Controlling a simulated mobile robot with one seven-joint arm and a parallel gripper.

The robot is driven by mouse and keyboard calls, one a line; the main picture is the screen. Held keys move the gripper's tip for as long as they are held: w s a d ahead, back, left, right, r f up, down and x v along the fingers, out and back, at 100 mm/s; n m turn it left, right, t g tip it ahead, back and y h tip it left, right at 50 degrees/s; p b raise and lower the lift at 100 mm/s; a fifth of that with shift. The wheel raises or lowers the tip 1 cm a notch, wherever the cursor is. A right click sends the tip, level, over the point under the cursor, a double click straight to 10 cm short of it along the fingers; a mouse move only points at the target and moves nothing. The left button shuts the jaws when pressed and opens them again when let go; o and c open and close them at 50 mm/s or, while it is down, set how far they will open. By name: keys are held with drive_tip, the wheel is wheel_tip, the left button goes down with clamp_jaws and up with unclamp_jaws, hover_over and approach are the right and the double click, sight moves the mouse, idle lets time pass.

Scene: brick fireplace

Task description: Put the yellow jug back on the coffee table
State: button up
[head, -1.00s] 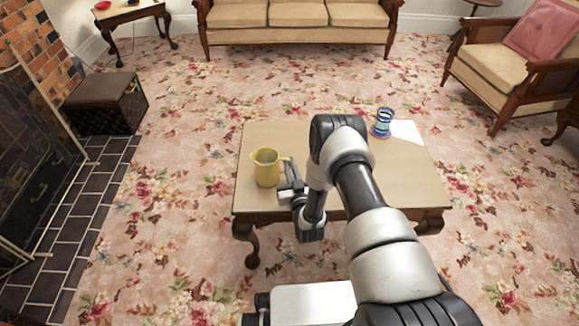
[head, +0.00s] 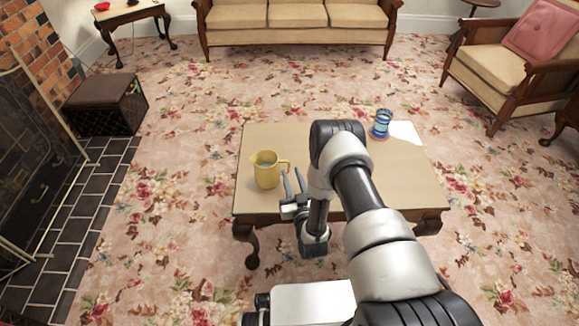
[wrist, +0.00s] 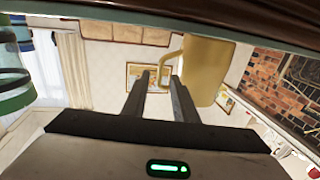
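The yellow jug (head: 266,170) stands upright on the left part of the wooden coffee table (head: 290,138), its handle facing right. My gripper (head: 293,178) is just right of the handle, at the table's near edge, with its two fingers apart and nothing between them. In the wrist view, which looks upside down, the jug (wrist: 207,68) is beyond the fingers. The open fingers (wrist: 158,82) point towards its handle, with no clear contact. My arm hides part of the table's middle.
A blue striped glass (head: 383,119) stands on a coaster at the table's far right, beside a white sheet (head: 405,131). A dark box (head: 105,102) sits near the fireplace at left. A sofa (head: 300,14) and an armchair (head: 500,65) stand farther back. Carpet around the table is clear.

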drive_tip(key=s, duration=0.2)
drive_tip(key=s+p, duration=0.1)
drive_tip(key=s, duration=0.1)
drive_tip(key=s+d, duration=0.1)
drive_tip(key=s, duration=0.2)
drive_tip(key=shift+d, duration=0.1)
drive_tip(key=w+r+g, duration=0.2)
drive_tip(key=w+r, duration=1)
drive_tip(key=d+r+g+h, duration=0.2)
drive_tip(key=d+r+g, duration=0.1)
drive_tip(key=r, duration=1.3)
drive_tip(key=s+d+r+m+g+h, duration=0.1)
drive_tip(key=s+d+r+g, duration=0.15)
drive_tip(key=s+r, duration=0.75)
drive_tip(key=s+d+r+g, duration=0.25)
drive_tip(key=s+r, duration=0.45)
drive_tip(key=s, duration=0.6)
drive_tip(key=s+g, duration=0.2)
drive_tip(key=s, duration=1.1)
wheel_tip(320, 180, up, 25)
drive_tip(key=p, duration=2.5)
drive_tip(key=shift+s+m, duration=0.3)
drive_tip(key=shift+m, duration=0.1)
